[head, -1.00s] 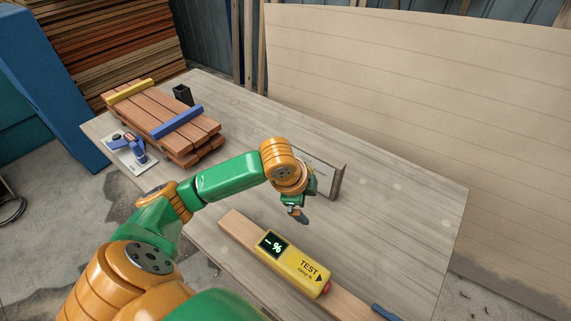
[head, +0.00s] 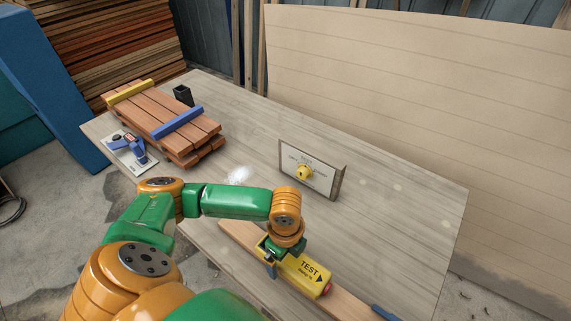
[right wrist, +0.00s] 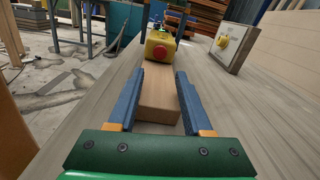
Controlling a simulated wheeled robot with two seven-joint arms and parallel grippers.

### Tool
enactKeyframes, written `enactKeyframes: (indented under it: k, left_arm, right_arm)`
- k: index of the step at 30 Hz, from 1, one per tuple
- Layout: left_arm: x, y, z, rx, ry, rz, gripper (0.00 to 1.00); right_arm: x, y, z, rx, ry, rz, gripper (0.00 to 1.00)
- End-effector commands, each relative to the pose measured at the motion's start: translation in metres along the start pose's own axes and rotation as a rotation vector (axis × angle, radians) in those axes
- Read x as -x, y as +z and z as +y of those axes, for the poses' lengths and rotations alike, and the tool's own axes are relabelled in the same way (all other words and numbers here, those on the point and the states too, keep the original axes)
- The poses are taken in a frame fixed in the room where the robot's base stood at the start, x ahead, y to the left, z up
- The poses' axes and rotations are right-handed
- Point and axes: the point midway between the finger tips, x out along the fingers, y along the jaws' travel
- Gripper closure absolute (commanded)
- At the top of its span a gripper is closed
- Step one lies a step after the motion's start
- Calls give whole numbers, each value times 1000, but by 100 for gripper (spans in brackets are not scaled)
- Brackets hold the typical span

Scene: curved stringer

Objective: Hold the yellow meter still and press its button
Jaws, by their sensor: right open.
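The yellow meter (head: 306,271), marked TEST, lies on a wooden beam (head: 348,303). Its red button (head: 326,288) is on the right end and faces the camera in the right wrist view (right wrist: 163,51). My left gripper (head: 271,259) is down at the meter's left end, one finger on the near side. It covers the display; whether the fingers grip or only straddle the meter is not clear. My right gripper (right wrist: 156,83) is open and empty, its blue fingers on either side of the beam, apart from the button. One blue fingertip shows at the head view's lower edge.
A panel with a yellow knob (head: 304,172) stands behind the meter. Stacked planks (head: 160,112), a blue clamp on a white plate (head: 133,152) and a black cup (head: 183,95) are at the table's far left. The table's right side (head: 420,210) is clear.

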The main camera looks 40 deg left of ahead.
Motion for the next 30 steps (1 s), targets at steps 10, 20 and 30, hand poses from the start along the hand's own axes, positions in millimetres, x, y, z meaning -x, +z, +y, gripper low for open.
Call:
enactKeyframes:
  k: [10, 20, 30]
  left_arm:
    - [0, 0, 0, 1, -1, 0, 92]
    - [0, 0, 0, 1, -1, 0, 100]
    - [0, 0, 0, 1, -1, 1, 100]
  right_arm:
    - [0, 0, 0, 0, 0, 0, 50]
    - [6, -1, -2, -4, 1, 24, 100]
    - [50, 23, -8, -97, 12, 268, 100]
